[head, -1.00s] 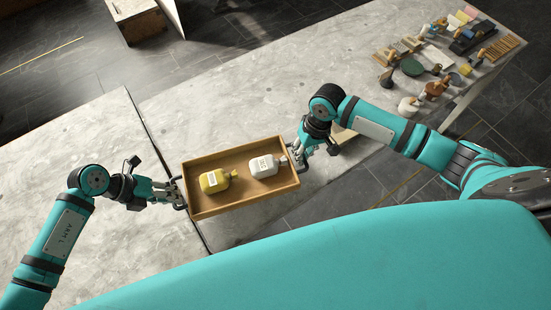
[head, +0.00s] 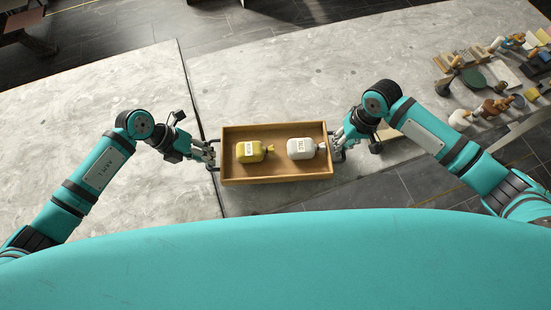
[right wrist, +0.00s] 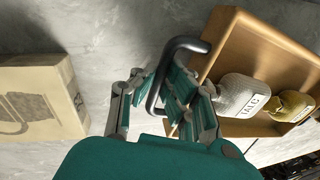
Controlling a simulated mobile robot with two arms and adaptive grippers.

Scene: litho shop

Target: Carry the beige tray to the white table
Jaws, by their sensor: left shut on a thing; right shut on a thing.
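The tray (head: 276,180), light brown and wood-like, is held level between my two grippers in the head view. It carries a yellow bottle-like bag (head: 252,152) and a pale grey one (head: 300,149); the grey one's label reads TALC in the right wrist view (right wrist: 242,97). My left gripper (head: 209,153) is shut on the tray's left handle. My right gripper (head: 338,148) is shut on the right handle; the right wrist view shows its fingers around this dark handle (right wrist: 172,72). Pale grey-white tabletops lie to the left (head: 85,120) and behind the tray (head: 290,80).
A dark seam separates the two tabletops just left of the tray. Tools and jars (head: 490,85) crowd the right end. A cardboard box (right wrist: 40,97) stands near my right gripper. Dark tiled floor (head: 385,187) shows at the front right.

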